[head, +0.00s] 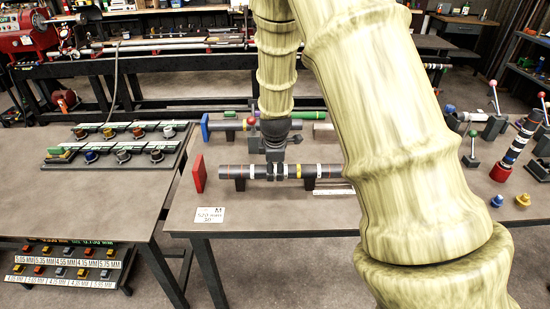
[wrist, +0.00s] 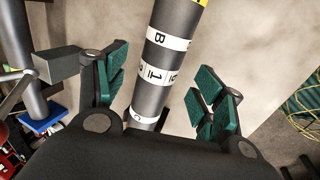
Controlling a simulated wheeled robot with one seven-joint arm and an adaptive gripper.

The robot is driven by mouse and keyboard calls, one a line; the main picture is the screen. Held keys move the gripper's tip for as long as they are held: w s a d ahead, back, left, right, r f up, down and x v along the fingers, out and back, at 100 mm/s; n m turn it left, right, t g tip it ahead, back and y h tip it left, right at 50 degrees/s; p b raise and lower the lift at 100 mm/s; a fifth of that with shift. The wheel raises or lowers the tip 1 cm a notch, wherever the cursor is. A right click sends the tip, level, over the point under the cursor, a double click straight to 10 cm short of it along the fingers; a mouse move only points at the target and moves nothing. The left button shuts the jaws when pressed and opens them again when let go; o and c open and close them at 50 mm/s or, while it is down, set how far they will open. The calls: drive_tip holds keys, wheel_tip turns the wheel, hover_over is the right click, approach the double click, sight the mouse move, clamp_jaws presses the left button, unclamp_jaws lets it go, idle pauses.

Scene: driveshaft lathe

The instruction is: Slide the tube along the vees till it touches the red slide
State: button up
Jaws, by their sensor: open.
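The tube (head: 258,172) is dark grey with white bands and one yellow band. It lies level across dark vee supports (head: 309,183) on the table. The red slide (head: 198,173) is an upright block to the left of the tube, with a small gap between it and the tube's left end. My gripper (head: 276,170) is over the tube's middle, pointing down. In the wrist view the tube (wrist: 166,55) runs between the green-padded fingers, with room visible on both sides. The gripper is open. Part of the tube is hidden behind the fingers and palm.
Behind the tube, a blue block (head: 205,126) stands at the left end of another grey tube (head: 227,125). A label card (head: 210,215) lies at the table's front left. Upright levers and a banded shaft (head: 517,142) stand at the right.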

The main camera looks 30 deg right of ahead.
sight(275, 168)
drive_tip(key=shift+p+x, duration=0.35)
drive_tip(key=shift+x, duration=1.45)
clamp_jaws()
unclamp_jaws()
drive_tip(key=shift+r, duration=0.15)
drive_tip(key=v, duration=1.1)
drive_tip(key=shift+r, duration=0.35)
drive_tip(key=shift+s, duration=0.1)
